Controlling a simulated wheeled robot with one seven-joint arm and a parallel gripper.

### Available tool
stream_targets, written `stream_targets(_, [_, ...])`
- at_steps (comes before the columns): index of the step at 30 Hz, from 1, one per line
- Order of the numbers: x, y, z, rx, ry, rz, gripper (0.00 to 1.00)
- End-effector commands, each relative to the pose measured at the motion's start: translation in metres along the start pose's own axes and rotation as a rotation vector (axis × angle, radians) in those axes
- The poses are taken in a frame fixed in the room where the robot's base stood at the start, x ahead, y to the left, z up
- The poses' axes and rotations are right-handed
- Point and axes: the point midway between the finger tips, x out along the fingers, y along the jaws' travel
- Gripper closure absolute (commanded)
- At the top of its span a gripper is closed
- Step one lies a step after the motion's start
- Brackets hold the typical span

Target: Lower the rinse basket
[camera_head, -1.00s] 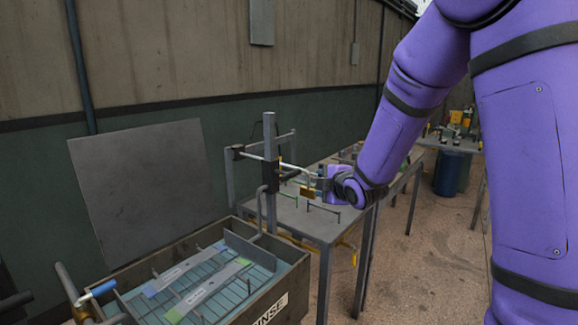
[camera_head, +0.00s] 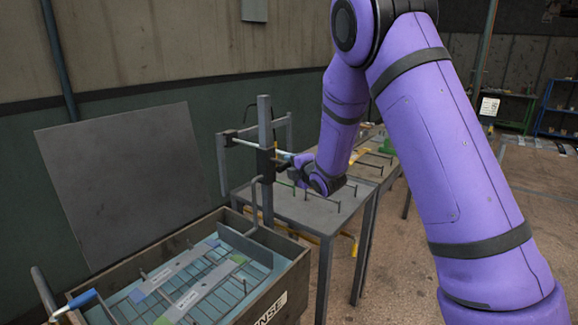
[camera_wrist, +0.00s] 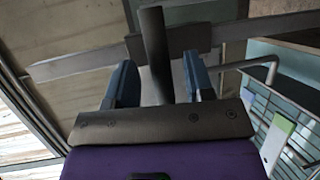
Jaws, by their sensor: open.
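The rinse basket (camera_head: 248,246) is a grey wire grid inside the wooden rinse tank (camera_head: 296,272), with blue-green below it. Two grey labelled strips (camera_head: 192,291) with coloured ends lie over it. A bent grey rod (camera_head: 254,205) rises from the basket side beside a grey post (camera_head: 265,122) with a crossbar. My gripper (camera_head: 287,163) is at the post, right of it, at crossbar height; my arm partly hides it. In the wrist view my gripper (camera_wrist: 160,78) is open, its two blue-grey fingers on either side of the dark post (camera_wrist: 157,45). Contact cannot be told.
A dark upright panel (camera_head: 130,185) stands behind the tank. A blue-handled lever (camera_head: 78,300) is at the tank's lower left. A grey table (camera_head: 318,212) with small upright pegs stands right of the post. Open floor (camera_head: 400,275) lies right of the table.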

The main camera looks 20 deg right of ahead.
Motion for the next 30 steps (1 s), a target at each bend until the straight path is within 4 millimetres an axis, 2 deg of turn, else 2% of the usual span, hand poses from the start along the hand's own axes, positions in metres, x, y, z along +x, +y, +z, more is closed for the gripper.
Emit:
stream_targets(6, [0.020,0.000,0.000,0.000,-0.001,0.000,0.52])
stream_targets(16, [0.024,0.000,0.000,0.001,-0.001,0.000,0.52])
stream_targets(17, [0.024,0.000,0.000,0.001,-0.001,0.000,0.54])
stream_targets(23, [0.023,0.000,0.000,0.001,-0.001,-0.001,1.00])
stream_targets(30, [0.024,-0.004,0.000,0.000,-0.001,-0.003,1.00])
